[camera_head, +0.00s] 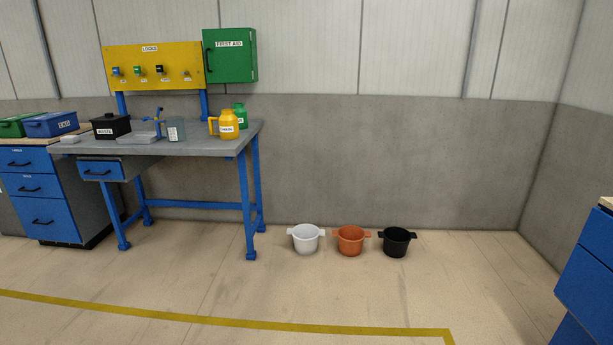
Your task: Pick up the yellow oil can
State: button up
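The yellow oil can (229,124) stands upright near the right end of the grey workbench top (200,144). It has a label on its front and an orange-yellow handle or spout part on its left side. A green can (241,113) stands close behind it to the right and is partly hidden by it. My gripper does not show in the head view.
A clear container (175,129), a grey sink or tray (138,137) and a black waste bin (111,126) stand left of the can. White (306,241), orange (351,242) and black (397,244) pots sit on the floor. Blue cabinets (590,265) stand at right. The floor in front is clear.

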aim_at(228, 121)
jog(key=i+l+u, duration=0.1)
jog(key=i, duration=1.75)
jog(key=i+u, duration=0.3)
jog(key=i, duration=0.25)
jog(key=i+l+u, duration=0.1)
jog(key=i+u, duration=0.2)
jog(key=i, duration=0.25)
jog(key=i+l+u, duration=0.3)
jog(key=i, duration=0.25)
jog(key=j, duration=0.1)
